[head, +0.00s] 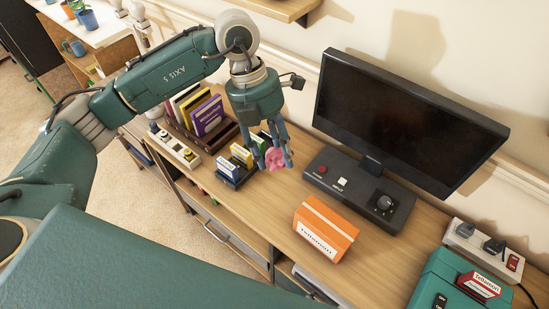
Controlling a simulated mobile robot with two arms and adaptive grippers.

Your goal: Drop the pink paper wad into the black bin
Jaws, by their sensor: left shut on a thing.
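The pink paper wad (275,160) is a small crumpled lump between the fingertips of my left gripper (275,153). The gripper points down from above and its fingers are closed around the wad. The wad shows over the wooden desk (262,205), between a small card holder and the monitor's base. I cannot tell how far above the desk top it is. I cannot make out a black bin in this view. My right gripper is not in view.
A black monitor (405,115) with a control base (345,193) stands right of the gripper. An orange box (325,229) is in front. A card holder (231,170), purple book (207,116) and button panel (174,149) stand left. A teal case (455,285) is at lower right.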

